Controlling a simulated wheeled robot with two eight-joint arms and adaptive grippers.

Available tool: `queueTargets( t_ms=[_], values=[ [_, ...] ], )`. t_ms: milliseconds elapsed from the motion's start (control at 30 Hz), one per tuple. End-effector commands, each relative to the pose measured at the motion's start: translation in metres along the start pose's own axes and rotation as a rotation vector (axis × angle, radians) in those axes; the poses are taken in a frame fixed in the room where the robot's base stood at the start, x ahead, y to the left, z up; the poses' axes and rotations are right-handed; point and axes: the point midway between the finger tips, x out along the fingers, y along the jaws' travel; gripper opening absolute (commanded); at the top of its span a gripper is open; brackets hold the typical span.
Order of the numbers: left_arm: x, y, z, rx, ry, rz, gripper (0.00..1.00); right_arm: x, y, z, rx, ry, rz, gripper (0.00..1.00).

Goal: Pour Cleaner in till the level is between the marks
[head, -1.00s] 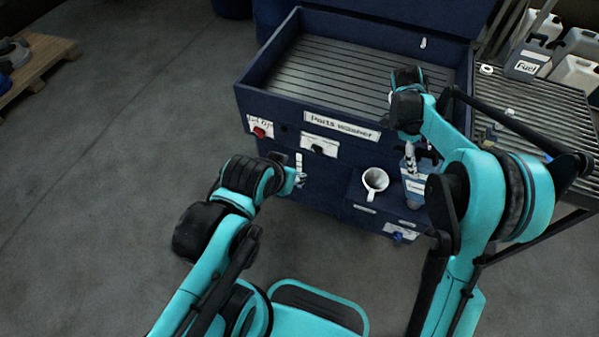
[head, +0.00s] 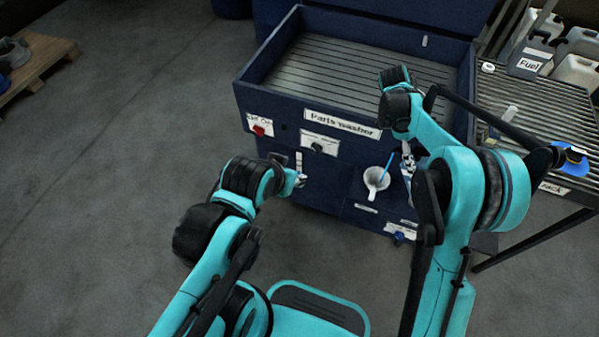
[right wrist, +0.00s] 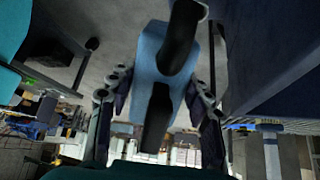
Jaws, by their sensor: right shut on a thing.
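The parts washer (head: 342,123) has a white funnel (head: 374,180) on its front ledge. My right gripper (head: 408,160) is just right of the funnel. In the right wrist view its two fingers are shut on a blue container (right wrist: 150,55) with a dark handle. In the head view my arm mostly hides this container. A thin blue stream (head: 388,162) slants down into the funnel. A narrow upright pale gauge (head: 299,160) is on the washer's front; its marks and level are too small to read. My left gripper (head: 300,180) is just below it; its jaws are unclear.
A slatted rack (head: 515,100) at right holds a Fuel canister (head: 529,62), pale canisters and a blue-and-dark object (head: 572,158). A red knob (head: 259,131) and a blue valve (head: 397,236) are on the washer. Floor at left is clear up to a pallet (head: 38,62).

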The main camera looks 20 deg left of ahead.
Motion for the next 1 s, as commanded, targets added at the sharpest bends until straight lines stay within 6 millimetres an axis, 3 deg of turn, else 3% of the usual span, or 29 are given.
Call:
queueTargets(
  t_ms=[1000],
  values=[
    [0.0044, 0.0, 0.0031, 0.0, 0.0, 0.0, 0.4, 0.0016, 0.0, 0.0024, 0.0, 0.048, -0.002, 0.0]
  ],
)
